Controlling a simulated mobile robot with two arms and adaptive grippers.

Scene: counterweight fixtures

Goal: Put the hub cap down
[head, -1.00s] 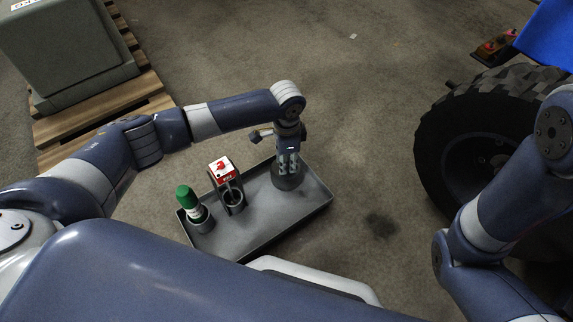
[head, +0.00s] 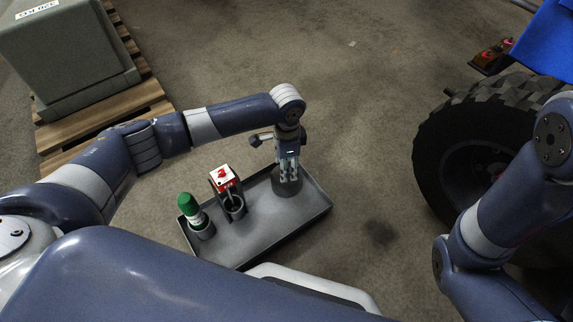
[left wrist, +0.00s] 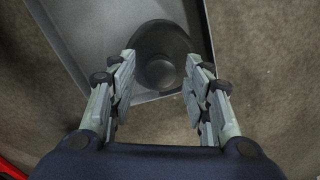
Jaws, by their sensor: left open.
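The hub cap (head: 287,186) is a dark grey round disc with a raised centre. It sits in the right part of the grey tray (head: 262,232), near its far corner. It also shows in the left wrist view (left wrist: 160,45), between and beyond the fingers. My left gripper (head: 289,172) points down right above the hub cap. In the left wrist view its fingers (left wrist: 158,82) stand apart on either side of the cap's centre, open with nothing between them. Whether the fingertips touch the cap is unclear. My right gripper is out of view.
In the tray's left part stand a green-capped bottle (head: 190,208) in a holder and a red and white box (head: 223,178) in another holder. A large tyre (head: 455,140) is on the right. A grey block (head: 65,55) rests on a wooden pallet (head: 108,122) at far left.

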